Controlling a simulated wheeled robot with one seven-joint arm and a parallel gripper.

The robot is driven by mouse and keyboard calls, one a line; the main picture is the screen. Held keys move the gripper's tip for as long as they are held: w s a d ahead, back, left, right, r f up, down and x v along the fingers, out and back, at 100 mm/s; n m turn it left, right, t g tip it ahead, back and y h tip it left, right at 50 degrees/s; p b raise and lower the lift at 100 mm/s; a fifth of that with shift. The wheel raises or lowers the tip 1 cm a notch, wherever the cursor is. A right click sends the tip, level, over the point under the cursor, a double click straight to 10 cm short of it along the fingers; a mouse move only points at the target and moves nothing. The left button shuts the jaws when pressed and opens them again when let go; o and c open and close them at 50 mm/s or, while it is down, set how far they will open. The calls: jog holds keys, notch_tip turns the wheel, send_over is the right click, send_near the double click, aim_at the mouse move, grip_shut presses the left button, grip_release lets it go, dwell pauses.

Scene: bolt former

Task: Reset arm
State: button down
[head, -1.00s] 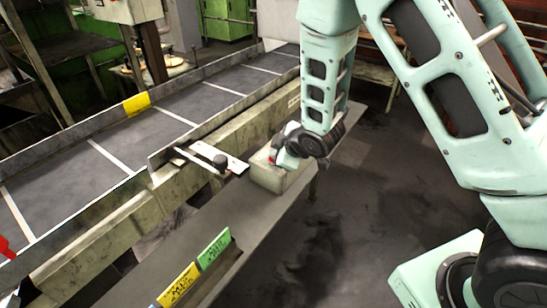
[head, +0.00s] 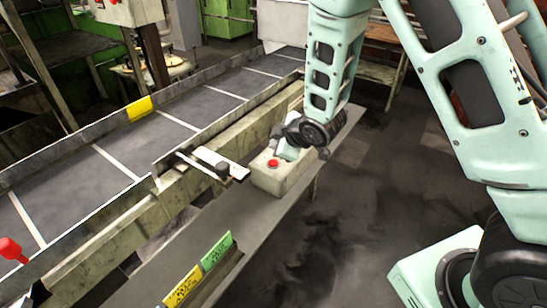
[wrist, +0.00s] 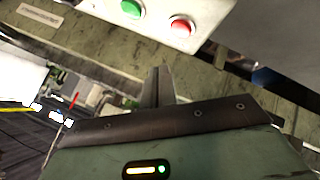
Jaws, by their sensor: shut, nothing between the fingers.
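My mint-green arm reaches down from the upper right in the head view. My gripper is at its lower end, mostly hidden there by the wrist, beside a pale control box with a red button (head: 273,163). In the wrist view my gripper (wrist: 158,80) shows as two grey fingers close together, shut and empty. The control box (wrist: 205,12) lies just beyond the fingers, with a green button (wrist: 130,8) and a red button (wrist: 181,27). I see a gap in the picture between the fingertips and the buttons.
A conveyor (head: 120,155) with pale cross strips runs along the left. A metal bracket with a dark knob (head: 222,169) juts out from its side rail. A narrow shelf (head: 185,237) carries yellow and green labels. Dark open floor (head: 330,230) lies right of the shelf.

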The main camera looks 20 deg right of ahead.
notch_tip(320, 180, up, 2)
jog(key=shift+p, duration=0.4)
jog(key=s+a+r+m+g+b, duration=0.1)
jog(key=s+a+r+g, duration=0.1)
jog(key=s, duration=0.8)
jog(key=s+a+r+m+g+h+b, duration=0.1)
jog(key=s+g, duration=0.3)
jog(key=s, duration=0.7)
jog(key=s+a+r+m+g+h+b, duration=0.1)
jog(key=s+a+r+m+g+b, duration=0.1)
jog(key=s, duration=0.9)
jog(key=shift+s+a+r+m+g+b, duration=0.15)
jog(key=shift+a+r+m+g+b, duration=0.35)
jog(key=shift+a+r, duration=0.4)
